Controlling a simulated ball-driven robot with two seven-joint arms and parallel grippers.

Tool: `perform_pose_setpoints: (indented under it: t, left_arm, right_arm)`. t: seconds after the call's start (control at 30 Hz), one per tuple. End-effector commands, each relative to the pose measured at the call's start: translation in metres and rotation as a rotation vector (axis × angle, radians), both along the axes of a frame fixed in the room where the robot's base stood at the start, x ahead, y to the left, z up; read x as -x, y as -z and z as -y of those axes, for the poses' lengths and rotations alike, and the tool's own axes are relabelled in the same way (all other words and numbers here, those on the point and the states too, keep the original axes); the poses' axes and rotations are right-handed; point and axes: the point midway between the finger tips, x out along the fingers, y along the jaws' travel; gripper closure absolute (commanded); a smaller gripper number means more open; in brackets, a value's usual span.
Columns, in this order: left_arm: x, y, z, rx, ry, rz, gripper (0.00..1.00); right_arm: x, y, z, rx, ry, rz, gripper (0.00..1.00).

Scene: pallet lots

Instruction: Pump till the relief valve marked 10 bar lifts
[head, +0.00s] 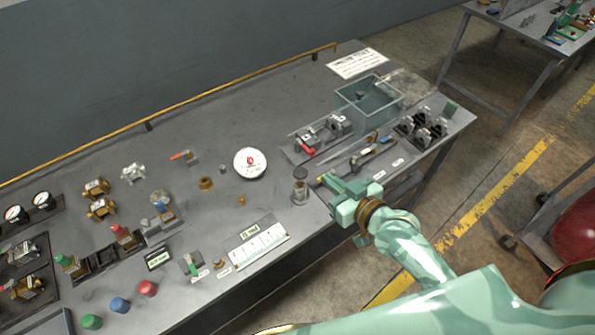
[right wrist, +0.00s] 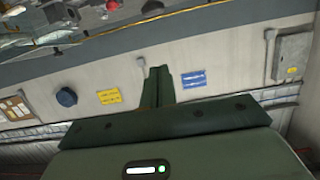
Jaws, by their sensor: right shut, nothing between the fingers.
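Several brass valves stand at the left of the grey bench, among them one with a blue top (head: 162,208), one with a red top (head: 122,233) and one with a green top (head: 68,261). I cannot read a 10 bar mark on any of them. A round white dial (head: 250,163) with a red mark lies mid-bench. What looks like a pump unit (head: 328,132) with a red part sits right of it, by a clear tank (head: 370,97). My right gripper (head: 326,180) is shut and empty over the bench's front edge; its closed fingers show in the right wrist view (right wrist: 158,88). My left gripper is out of view.
A small dark cylinder (head: 300,188) stands just left of my right gripper. A long dark lever-like tool (head: 372,155) lies behind it. A white card (head: 259,248) and coloured knobs (head: 147,289) are near the front edge. A yellow rail (head: 200,97) runs along the back.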

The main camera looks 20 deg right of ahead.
Motion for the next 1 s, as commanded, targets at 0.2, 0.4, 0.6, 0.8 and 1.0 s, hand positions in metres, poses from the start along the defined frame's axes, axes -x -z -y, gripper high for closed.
perform_pose_setpoints:
  t: [0.2, 0.4, 0.6, 0.8, 1.0]
  left_arm:
    - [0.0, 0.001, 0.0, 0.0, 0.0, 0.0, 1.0]
    - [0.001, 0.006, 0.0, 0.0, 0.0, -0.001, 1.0]
    - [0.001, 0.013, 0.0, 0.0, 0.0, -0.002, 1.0]
    - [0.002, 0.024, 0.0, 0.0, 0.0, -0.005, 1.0]
    - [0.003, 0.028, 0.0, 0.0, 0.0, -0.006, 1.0]
  right_arm:
    - [-0.012, 0.003, -0.004, -0.001, 0.0, 0.002, 1.0]
    - [-0.047, 0.013, -0.017, -0.001, 0.0, 0.003, 1.0]
    - [-0.086, 0.025, -0.031, 0.0, 0.0, 0.001, 1.0]
    - [-0.091, 0.054, -0.033, 0.003, -0.001, -0.002, 1.0]
    - [-0.091, 0.065, -0.033, 0.002, -0.001, 0.001, 1.0]
